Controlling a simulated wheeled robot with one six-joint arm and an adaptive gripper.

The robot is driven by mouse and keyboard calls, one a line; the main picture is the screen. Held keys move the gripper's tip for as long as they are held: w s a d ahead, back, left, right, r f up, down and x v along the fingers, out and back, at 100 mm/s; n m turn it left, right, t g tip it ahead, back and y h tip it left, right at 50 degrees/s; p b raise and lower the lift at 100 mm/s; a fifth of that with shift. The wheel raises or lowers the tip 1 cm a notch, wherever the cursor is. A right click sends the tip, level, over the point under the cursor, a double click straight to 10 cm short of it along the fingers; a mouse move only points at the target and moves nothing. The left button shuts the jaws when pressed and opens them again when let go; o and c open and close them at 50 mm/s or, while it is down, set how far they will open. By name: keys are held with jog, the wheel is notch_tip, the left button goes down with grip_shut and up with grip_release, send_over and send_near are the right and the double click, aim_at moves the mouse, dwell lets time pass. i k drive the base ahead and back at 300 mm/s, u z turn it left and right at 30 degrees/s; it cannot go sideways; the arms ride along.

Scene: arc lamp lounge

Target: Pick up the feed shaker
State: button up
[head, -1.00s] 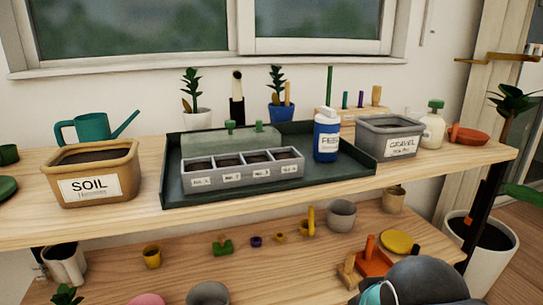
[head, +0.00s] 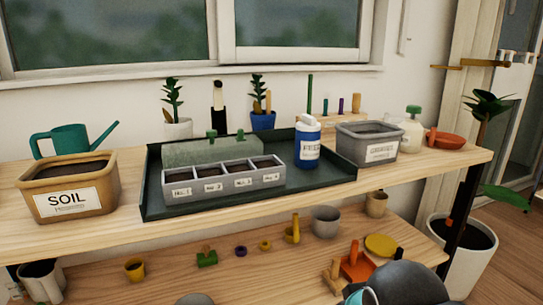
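The feed shaker (head: 308,143) is a blue bottle with a white lid and a white label. It stands upright in the right part of the dark green tray (head: 160,205) on the wooden bench, in the head view. The grey seed block with several soil cells is to its left, and the grey gravel bin (head: 367,146) is to its right. A rounded dark grey part of my arm (head: 408,283) shows at the bottom right, in front of the lower shelf. My gripper's fingers are not visible.
A soil bin (head: 70,190) and a green watering can (head: 72,141) stand at the left. Potted plants stand behind the tray. A white spray bottle (head: 412,130) and an orange dish are at the right. The lower shelf (head: 220,275) holds several small pots and tools.

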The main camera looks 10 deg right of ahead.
aim_at(307, 144)
jog(key=z, duration=2.75)
jog(key=k, duration=1.55)
jog(key=u, duration=2.5)
